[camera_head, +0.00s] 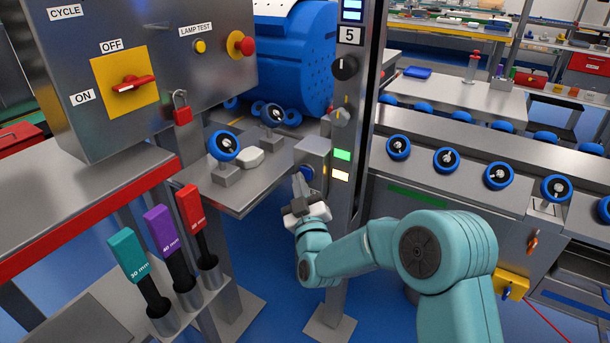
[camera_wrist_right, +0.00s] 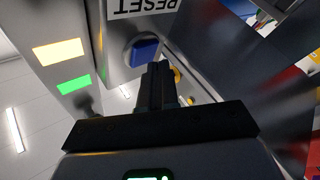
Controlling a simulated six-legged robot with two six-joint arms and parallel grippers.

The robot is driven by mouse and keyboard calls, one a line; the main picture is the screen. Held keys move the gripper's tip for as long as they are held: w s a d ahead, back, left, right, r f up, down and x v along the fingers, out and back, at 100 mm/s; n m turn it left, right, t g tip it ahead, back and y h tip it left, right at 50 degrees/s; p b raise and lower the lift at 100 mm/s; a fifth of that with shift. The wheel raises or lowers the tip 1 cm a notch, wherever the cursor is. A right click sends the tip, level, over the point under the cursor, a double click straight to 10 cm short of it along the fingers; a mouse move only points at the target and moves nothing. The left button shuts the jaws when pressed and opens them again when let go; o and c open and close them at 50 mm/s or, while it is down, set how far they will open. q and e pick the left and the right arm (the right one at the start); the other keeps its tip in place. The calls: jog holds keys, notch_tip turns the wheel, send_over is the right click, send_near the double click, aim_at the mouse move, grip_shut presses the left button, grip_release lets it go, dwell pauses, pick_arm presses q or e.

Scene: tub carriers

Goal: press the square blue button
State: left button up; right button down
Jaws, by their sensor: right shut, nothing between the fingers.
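The square blue button (camera_head: 307,171) sits on the side of a small grey box on the post, partly hidden behind my right gripper. In the right wrist view the blue button (camera_wrist_right: 143,52) sits in a round collar next to an upside-down RESET label (camera_wrist_right: 144,5). My right gripper (camera_head: 299,182) is shut and empty, its fingertips close to the button. In the wrist view the shut fingers (camera_wrist_right: 157,72) end just beside the button's lower right. I cannot tell whether they touch it. My left gripper is in neither view.
The grey post (camera_head: 352,120) carries a black knob (camera_head: 344,68), a green lamp (camera_head: 342,155) and a pale lamp (camera_head: 339,175). A metal shelf (camera_head: 262,184) with blue-rimmed wheels stands left of the gripper. A control cabinet (camera_head: 70,95) is at upper left, a roller conveyor (camera_head: 470,185) at right.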

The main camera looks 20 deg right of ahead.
dwell(0.3)
jog(key=shift+w+d+f+b, duration=0.15)
jog(key=shift+d+b, duration=0.1)
jog(key=shift+b, duration=0.15)
jog(key=shift+w+d, duration=0.1)
dwell(0.4)
jog(key=shift+s+a+b, duration=0.25)
jog(key=shift+a+b, duration=0.1)
jog(key=shift+b, duration=0.25)
